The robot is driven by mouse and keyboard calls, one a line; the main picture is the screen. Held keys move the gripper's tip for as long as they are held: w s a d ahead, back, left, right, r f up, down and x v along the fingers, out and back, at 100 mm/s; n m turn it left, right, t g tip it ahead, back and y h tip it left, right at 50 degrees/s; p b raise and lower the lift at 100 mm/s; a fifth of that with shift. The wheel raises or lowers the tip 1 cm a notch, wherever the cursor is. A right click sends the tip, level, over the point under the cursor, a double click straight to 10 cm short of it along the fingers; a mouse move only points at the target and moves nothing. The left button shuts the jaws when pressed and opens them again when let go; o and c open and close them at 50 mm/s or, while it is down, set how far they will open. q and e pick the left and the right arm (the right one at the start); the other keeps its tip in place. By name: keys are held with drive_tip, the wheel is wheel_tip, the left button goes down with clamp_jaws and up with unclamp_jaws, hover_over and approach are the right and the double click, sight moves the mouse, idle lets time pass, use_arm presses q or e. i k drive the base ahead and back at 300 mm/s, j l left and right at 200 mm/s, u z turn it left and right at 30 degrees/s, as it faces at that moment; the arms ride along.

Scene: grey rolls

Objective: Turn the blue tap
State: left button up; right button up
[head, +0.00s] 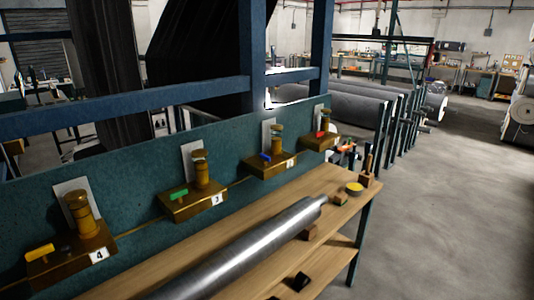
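The blue tap (265,157) is a small blue handle on the front of a brass block. The block is fixed to a teal panel (140,165) behind the wooden bench and has a brass knob standing on top. Similar brass blocks carry a red tap (322,134) to its right, a green tap (178,194) to its left, and a yellow tap (40,252) at the far left. Neither of my grippers is in view.
A long shiny metal roller (245,250) lies along the wooden bench (115,280) in front of the taps. A yellow round item (354,187) sits near the bench's right end. Blue frame beams (130,102) cross above the panel. Open grey floor (450,200) lies to the right.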

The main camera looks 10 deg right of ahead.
sight(265, 159)
drive_tip(key=i+l+u, duration=0.15)
drive_tip(key=l, duration=0.6)
drive_tip(key=i+l+u, duration=0.1)
drive_tip(key=l, duration=0.7)
drive_tip(key=i+l+u, duration=0.15)
drive_tip(key=l, duration=0.65)
drive_tip(key=i+l+u, duration=0.15)
drive_tip(key=l, duration=0.65)
